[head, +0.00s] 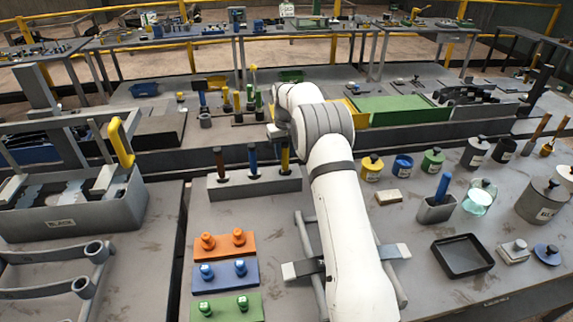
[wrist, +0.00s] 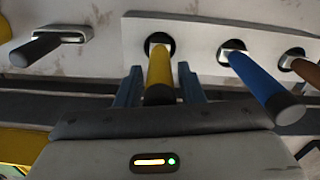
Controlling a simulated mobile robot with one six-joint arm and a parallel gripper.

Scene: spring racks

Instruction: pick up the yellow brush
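The yellow brush (head: 285,158) stands with its handle up in the right hole of a grey rack block (head: 255,187). In the wrist view its yellow handle (wrist: 160,68) comes out of a dark round hole, and its lower end is hidden inside the block. My gripper (wrist: 159,74) has one blue-grey finger on each side of this handle. The fingers look open, with narrow gaps to the handle. In the head view my arm hides most of the gripper.
A blue handle (head: 252,160) and a brown handle (head: 219,163) stand in the same block, left of the yellow one. In the wrist view the blue handle (wrist: 262,85) is close to the right finger. Orange, blue and green blocks with knobs (head: 224,245) lie in front.

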